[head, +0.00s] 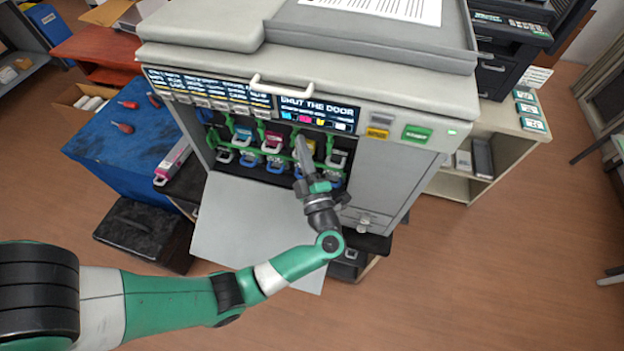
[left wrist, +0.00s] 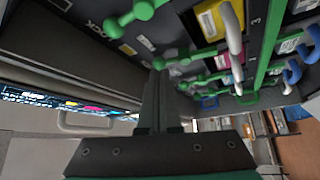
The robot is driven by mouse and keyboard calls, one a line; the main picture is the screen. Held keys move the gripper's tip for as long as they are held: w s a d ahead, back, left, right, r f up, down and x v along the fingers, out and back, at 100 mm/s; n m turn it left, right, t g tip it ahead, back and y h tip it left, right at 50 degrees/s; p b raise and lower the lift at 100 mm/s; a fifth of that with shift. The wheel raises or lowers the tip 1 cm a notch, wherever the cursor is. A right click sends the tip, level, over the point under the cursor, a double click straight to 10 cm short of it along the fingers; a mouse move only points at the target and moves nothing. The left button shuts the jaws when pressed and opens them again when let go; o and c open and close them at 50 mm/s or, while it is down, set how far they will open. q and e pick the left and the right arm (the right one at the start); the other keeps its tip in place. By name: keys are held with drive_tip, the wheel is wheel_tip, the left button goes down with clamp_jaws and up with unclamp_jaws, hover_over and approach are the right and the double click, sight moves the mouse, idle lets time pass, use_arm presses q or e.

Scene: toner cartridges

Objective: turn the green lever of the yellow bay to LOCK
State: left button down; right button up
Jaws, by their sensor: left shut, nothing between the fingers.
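The printer's open front shows a row of colour bays. The yellow cartridge (head: 309,147) sits in its bay, partly hidden behind my left gripper (head: 300,140). The yellow cartridge also shows at the top of the left wrist view (left wrist: 210,20), with a pale handle. My left gripper (left wrist: 158,72) is shut and empty, its fingers reaching into the bay opening. One green lever (left wrist: 190,57) is close to the fingertips; I cannot tell whether they touch. Another green lever (left wrist: 140,13) lies up and left, by a LOCK marking (left wrist: 95,28). Which lever is the yellow bay's is unclear. My right gripper is not in view.
The lowered grey door (head: 235,225) lies under my left arm. A white handle (head: 302,88) crosses above the opening, near a screen reading SHUT THE DOOR (head: 318,108). Magenta (head: 273,138) and cyan (head: 243,132) cartridges are left of the yellow one. A blue table (head: 120,145) stands at left.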

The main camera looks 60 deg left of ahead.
use_arm(q)
drive_tip(key=b+v, duration=0.1)
drive_tip(key=v, duration=1.1)
drive_tip(key=shift+f, duration=0.2)
